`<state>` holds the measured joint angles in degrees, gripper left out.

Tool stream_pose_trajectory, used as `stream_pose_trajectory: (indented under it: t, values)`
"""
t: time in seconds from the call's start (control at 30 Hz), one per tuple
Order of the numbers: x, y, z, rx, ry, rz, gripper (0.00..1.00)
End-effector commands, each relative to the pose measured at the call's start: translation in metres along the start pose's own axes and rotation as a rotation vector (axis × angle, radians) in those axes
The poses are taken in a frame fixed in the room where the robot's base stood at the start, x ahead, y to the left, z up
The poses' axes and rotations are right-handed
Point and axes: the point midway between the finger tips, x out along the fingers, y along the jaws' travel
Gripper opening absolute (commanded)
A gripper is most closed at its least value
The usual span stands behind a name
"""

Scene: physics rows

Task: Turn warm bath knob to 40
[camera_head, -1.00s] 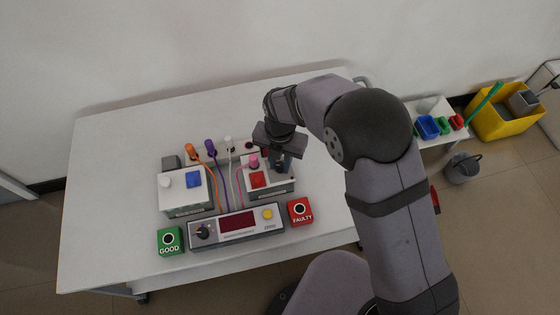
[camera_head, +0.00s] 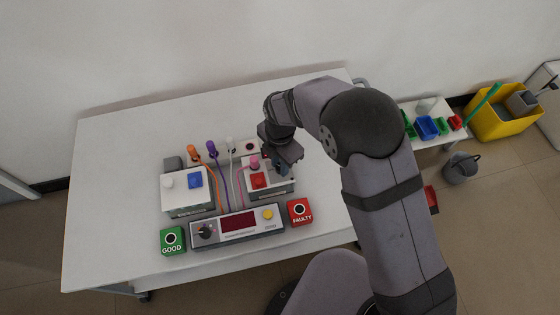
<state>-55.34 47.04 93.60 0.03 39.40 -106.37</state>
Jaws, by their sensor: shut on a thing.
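The warm bath seems to be the grey-white box with a red square (camera_head: 258,181) on its top, at the right of the equipment. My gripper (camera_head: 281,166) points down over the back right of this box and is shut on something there. By its place, matching the white knob on the other box, this is the warm bath knob. My gripper hides the knob, and its setting cannot be read.
A similar box with a blue square (camera_head: 195,177) and white knob (camera_head: 167,183) stands left. Orange, purple, white and pink plugs stand behind and between. A display unit (camera_head: 238,227) lies in front, between green GOOD (camera_head: 172,241) and red FAULTY (camera_head: 299,211) boxes.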

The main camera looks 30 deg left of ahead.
Motion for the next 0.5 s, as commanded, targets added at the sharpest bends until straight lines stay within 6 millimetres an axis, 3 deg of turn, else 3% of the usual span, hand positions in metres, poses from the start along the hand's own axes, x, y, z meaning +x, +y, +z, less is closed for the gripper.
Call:
stream_pose_trajectory:
  t: [0.5]
  values:
    - [-0.0014,0.0007,0.0009,0.489,-0.001,0.001,0.01]
